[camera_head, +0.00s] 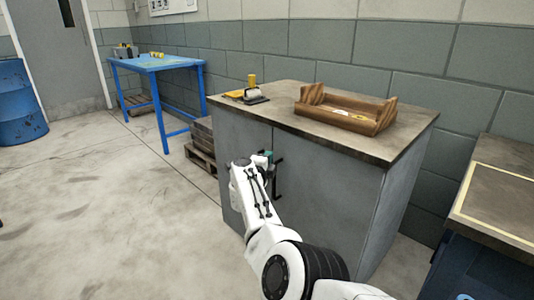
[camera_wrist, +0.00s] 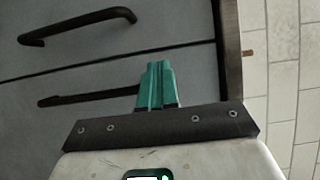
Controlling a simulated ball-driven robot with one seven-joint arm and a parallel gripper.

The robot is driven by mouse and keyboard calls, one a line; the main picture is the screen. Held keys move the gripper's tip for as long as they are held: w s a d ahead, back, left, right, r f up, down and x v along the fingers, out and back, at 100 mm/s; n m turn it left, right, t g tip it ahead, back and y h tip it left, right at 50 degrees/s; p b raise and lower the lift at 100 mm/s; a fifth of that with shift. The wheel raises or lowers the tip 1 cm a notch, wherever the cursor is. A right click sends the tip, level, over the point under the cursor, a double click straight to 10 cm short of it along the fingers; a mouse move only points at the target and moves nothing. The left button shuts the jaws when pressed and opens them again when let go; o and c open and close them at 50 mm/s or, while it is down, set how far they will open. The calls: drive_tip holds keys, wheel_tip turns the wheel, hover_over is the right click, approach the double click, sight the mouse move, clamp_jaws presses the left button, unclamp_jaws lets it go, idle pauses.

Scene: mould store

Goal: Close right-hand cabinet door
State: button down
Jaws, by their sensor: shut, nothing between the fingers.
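The grey cabinet has two doors under a brown worktop. Its right-hand door (camera_head: 328,205) looks flush or nearly flush with the left-hand door (camera_head: 243,165); I cannot rule out a small gap. In the wrist view, turned sideways, the right-hand door (camera_wrist: 30,125) is the lower panel and the left-hand door (camera_wrist: 160,25) the upper, with a thin dark seam between. Each has a black bar handle; the right one (camera_wrist: 85,95) runs toward my fingers. My gripper (camera_head: 268,155) has teal fingers, shut and empty (camera_wrist: 158,68), in front of the doors near the seam. Contact cannot be judged.
On the worktop (camera_head: 290,105) are a wooden tray (camera_head: 345,112) and small items, one a yellow cylinder (camera_head: 252,80). A blue table (camera_head: 155,62) and pallet (camera_head: 200,158) stand to the left. A dark blue unit (camera_head: 470,270) is at right.

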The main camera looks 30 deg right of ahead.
drive_tip(key=s+a+p, duration=0.3)
drive_tip(key=a+p, duration=0.1)
drive_tip(key=a, duration=0.7)
drive_tip(key=s+d+f+n+t+y, duration=0.3)
drive_tip(key=d+f+n+t+y, duration=0.25)
drive_tip(key=n, duration=0.55)
drive_tip(key=s+a+f+n+g+y, duration=0.25)
drive_tip(key=s+f+n+y, duration=0.3)
drive_tip(key=s, duration=0.35)
drive_tip(key=s+a+f+n+g+y, duration=0.1)
drive_tip(key=s+f+n+g+y, duration=0.3)
drive_tip(key=s+n, duration=0.4)
drive_tip(key=s+a+f+n+g+h, duration=0.1)
drive_tip(key=s+f+g, duration=0.15)
drive_tip(key=s, duration=0.95)
drive_tip(key=s+f+g, duration=0.1)
drive_tip(key=s+g, duration=0.3)
drive_tip(key=s, duration=0.9)
drive_tip(key=s+a+f+n+g+h, duration=0.15)
drive_tip(key=s+g, duration=0.25)
drive_tip(key=s, duration=0.8)
wheel_tip(320, 180, up, 26)
drive_tip(key=s+p, duration=0.1)
drive_tip(key=p, duration=2.5)
drive_tip(key=shift+d, duration=0.25)
